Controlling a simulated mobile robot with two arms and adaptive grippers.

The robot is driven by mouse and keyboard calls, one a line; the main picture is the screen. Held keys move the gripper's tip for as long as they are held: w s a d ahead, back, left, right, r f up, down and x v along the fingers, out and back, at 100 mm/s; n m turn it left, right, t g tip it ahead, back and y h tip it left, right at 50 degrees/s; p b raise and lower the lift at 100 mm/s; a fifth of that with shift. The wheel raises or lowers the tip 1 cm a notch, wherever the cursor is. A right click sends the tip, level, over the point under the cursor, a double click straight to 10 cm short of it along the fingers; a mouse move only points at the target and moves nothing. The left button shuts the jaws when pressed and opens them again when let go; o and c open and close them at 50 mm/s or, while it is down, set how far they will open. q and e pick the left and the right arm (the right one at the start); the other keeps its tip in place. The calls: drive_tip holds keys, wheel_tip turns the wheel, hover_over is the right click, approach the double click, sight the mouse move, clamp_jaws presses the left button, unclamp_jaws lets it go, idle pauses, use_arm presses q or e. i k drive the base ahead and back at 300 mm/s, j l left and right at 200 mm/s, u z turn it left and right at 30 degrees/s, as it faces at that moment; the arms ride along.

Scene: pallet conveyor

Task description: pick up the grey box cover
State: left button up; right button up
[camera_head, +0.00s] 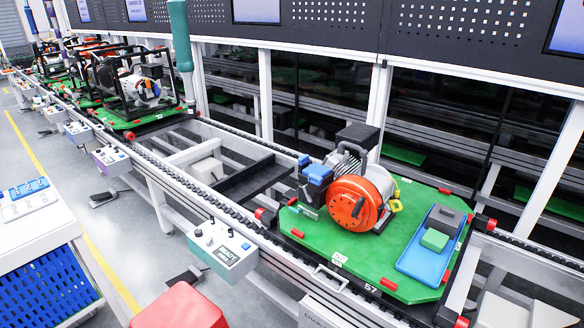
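A green pallet (357,255) on the conveyor carries an engine with an orange round housing (354,203). A blue tray (420,265) lies at the right of this pallet. A dark grey block (447,218) sits at the tray's far end, with a smaller green block (435,240) nearer. A dark box-shaped part (357,136) stands on top of the engine. I cannot tell which of the two dark parts is the grey box cover. Neither of my grippers shows in the head view.
The conveyor rail (182,178) runs from far left to near right, with an open gap between pallets. A control box (222,250) hangs on its near side. A red object (180,307) is at the bottom edge. A white bench with a blue crate (45,295) stands at left.

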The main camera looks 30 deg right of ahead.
sight(447, 220)
drive_tip(key=z, duration=1.95)
